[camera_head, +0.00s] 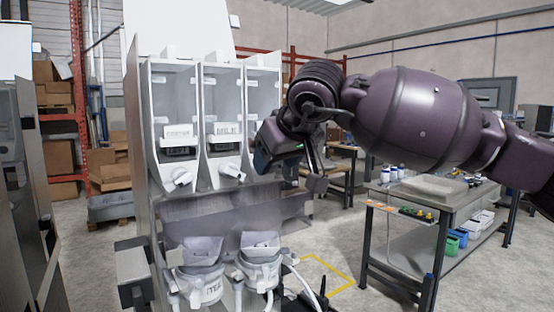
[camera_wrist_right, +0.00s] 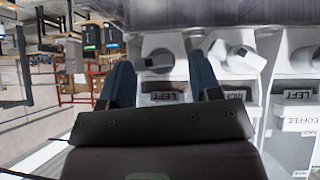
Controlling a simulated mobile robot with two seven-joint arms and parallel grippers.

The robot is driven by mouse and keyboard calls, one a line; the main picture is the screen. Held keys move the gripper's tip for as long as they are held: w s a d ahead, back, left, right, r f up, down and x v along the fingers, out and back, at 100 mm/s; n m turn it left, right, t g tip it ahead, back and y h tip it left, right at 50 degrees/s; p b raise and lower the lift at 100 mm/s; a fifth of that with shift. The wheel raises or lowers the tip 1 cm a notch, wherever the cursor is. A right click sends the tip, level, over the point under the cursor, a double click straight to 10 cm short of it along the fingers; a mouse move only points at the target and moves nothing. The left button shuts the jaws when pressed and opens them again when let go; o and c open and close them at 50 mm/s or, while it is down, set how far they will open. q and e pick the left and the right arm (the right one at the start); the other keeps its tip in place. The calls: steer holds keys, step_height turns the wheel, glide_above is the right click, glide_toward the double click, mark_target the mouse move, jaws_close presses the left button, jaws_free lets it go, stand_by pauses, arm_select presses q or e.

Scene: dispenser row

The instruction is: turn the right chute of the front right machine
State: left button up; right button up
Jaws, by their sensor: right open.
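The front right machine (camera_head: 158,205) is a grey dispenser with three clear-fronted hoppers side by side. The left chute (camera_head: 182,177) and the middle chute (camera_head: 231,171) are short white spouts under their hoppers. In the head view my right gripper (camera_head: 280,165) covers the right chute. In the right wrist view, which is upside down, the right chute (camera_wrist_right: 158,60) is a pale rounded piece between the two blue fingers. My right gripper (camera_wrist_right: 161,80) is open, with a finger on either side of it; contact cannot be told. My left gripper is not in view.
Below the chutes, white mixing bowls (camera_head: 200,283) with hoses stand on the machine. A grey workbench (camera_head: 420,210) with a tray and small parts is at the right. Red shelving with cardboard boxes (camera_head: 57,155) is at the back left.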

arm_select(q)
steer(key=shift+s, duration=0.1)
arm_select(e)
steer(key=shift+c, duration=0.3)
steer(key=c, duration=0.9)
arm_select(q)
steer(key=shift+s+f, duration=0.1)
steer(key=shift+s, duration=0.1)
arm_select(e)
steer(key=shift+o, duration=0.2)
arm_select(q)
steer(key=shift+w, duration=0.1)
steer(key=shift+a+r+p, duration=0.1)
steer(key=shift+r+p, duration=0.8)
arm_select(e)
steer(key=n+t+h, duration=0.3)
steer(key=h, duration=0.1)
steer(key=shift+s+a+f, duration=0.15)
steer(key=shift+s+a, duration=0.15)
steer(key=shift+a, duration=0.1)
steer(key=shift+t, duration=0.3)
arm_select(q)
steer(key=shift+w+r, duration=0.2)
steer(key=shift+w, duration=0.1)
